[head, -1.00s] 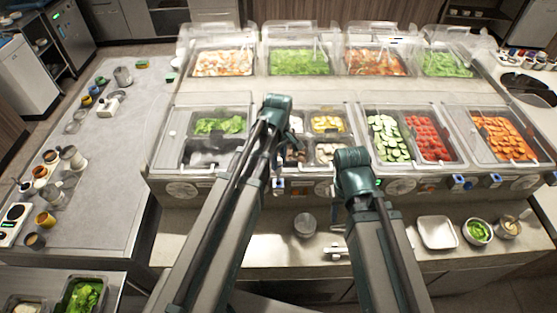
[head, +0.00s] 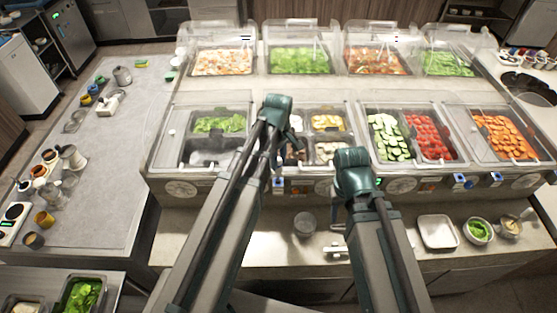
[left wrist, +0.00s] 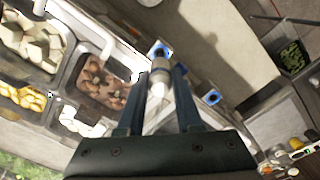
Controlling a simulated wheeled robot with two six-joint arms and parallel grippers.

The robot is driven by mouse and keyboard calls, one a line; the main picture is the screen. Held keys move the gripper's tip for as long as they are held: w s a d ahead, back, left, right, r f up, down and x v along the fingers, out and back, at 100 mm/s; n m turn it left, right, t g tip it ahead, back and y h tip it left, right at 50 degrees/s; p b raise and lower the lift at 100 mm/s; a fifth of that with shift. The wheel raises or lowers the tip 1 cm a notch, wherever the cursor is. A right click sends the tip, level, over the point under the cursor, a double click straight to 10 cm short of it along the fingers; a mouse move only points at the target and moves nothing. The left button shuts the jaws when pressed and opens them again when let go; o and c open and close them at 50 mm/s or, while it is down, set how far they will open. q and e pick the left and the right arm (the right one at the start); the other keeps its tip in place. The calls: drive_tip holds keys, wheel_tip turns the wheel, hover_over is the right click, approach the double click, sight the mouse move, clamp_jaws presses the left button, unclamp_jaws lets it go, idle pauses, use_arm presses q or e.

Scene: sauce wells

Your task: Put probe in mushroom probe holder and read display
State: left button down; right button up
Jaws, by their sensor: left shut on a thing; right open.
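In the left wrist view my left gripper (left wrist: 160,100) is shut on a white and silver probe (left wrist: 159,80). The probe is close to a blue-marked holder (left wrist: 161,49) on the front of the salad counter; I cannot tell whether it is seated in it. Brown pieces that look like mushrooms (left wrist: 105,85) lie in a well beside it. In the head view a blue-marked holder (head: 279,182) shows below the mushroom well (head: 295,152), and my left arm partly covers this area. The fingers of my right gripper are hidden. No display reading is legible there.
More blue holders (head: 459,180) line the counter front. A small green-lit display (head: 379,183) is near my right arm. A round metal cup (head: 305,224), a white tray (head: 437,232) and a bowl of greens (head: 478,231) stand on the front ledge. Clear lids are over the wells.

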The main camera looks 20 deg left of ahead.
sight(279, 170)
use_arm(q)
drive_tip(key=shift+f+b, duration=2.5)
idle(3.2)
drive_tip(key=shift+r+p, duration=3.85)
drive_tip(key=shift+s+f, duration=0.1)
drive_tip(key=shift+f, duration=0.05)
